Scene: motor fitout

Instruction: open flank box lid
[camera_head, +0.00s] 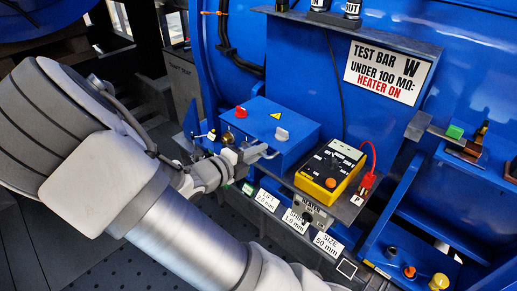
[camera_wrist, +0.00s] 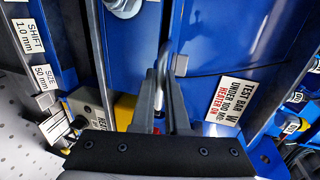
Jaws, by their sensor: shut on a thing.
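The blue flank box (camera_head: 300,133) sits on the shelf in the head view, with a yellow warning triangle, a red knob and a grey knob on top. A grey bar handle (camera_head: 266,153) sticks out at its near face. My gripper (camera_head: 243,156) is at this handle, shut on it. In the wrist view the two fingers (camera_wrist: 166,95) close around the grey handle bar (camera_wrist: 160,75), in front of a blue surface. The lid looks shut, though my gripper and wrist hide part of the near face.
A yellow meter (camera_head: 330,170) stands right of the box, with a red lead to a red plug (camera_head: 366,184). White label plates (camera_head: 296,220) line the shelf's front edge. A TEST BAR sign (camera_head: 390,75) is on the blue wall behind. A blue tray (camera_head: 400,215) is at right.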

